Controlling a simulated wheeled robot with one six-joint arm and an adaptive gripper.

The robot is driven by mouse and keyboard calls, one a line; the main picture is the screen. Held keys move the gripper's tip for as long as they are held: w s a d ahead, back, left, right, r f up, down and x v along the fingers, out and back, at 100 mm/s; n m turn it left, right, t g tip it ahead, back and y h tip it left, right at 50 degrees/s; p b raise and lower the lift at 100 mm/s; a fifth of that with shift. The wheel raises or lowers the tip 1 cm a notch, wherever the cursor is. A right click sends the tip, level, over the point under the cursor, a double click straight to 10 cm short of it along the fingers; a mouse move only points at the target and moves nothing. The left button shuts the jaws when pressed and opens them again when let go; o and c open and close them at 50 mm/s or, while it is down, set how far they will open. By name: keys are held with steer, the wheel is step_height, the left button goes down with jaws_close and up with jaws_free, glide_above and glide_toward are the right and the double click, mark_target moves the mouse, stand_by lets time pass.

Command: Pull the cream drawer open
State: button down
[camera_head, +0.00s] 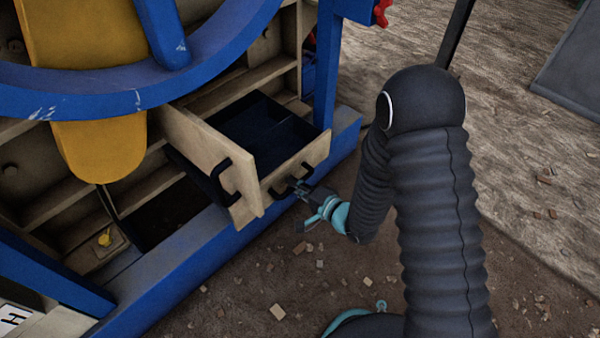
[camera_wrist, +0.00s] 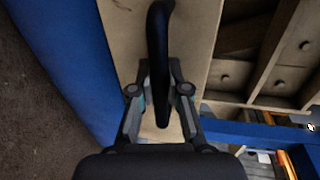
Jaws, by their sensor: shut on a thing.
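The cream drawer (camera_head: 318,153) stands out from the blue-framed machine, and its dark, empty-looking inside shows from above. Its black handle (camera_head: 307,169) is on the front panel. In the wrist view the cream front panel (camera_wrist: 193,40) fills the middle, with the black handle (camera_wrist: 158,30) running down between the fingers. My gripper (camera_head: 297,187) is at the drawer front and shut on the handle. It also shows in the wrist view (camera_wrist: 160,75), one finger on each side of the handle. The fingertips are small in the head view.
A cream panel (camera_head: 200,150) with its own black handle (camera_head: 222,184) stands open just left of the drawer. A blue wheel rim (camera_head: 130,103) and a yellow part (camera_head: 95,150) are at upper left. Blue frame beams (camera_head: 195,268) border the machine. The ground in front holds scattered chips.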

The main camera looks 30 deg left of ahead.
steer(key=shift+d, duration=0.3)
steer(key=c, duration=1.1)
jaws_free()
steer(key=shift+c, duration=0.2)
steer(key=shift+d, duration=0.1)
steer(key=v, duration=1.1)
steer(key=shift+s+d, duration=0.2)
steer(key=shift+d, duration=0.2)
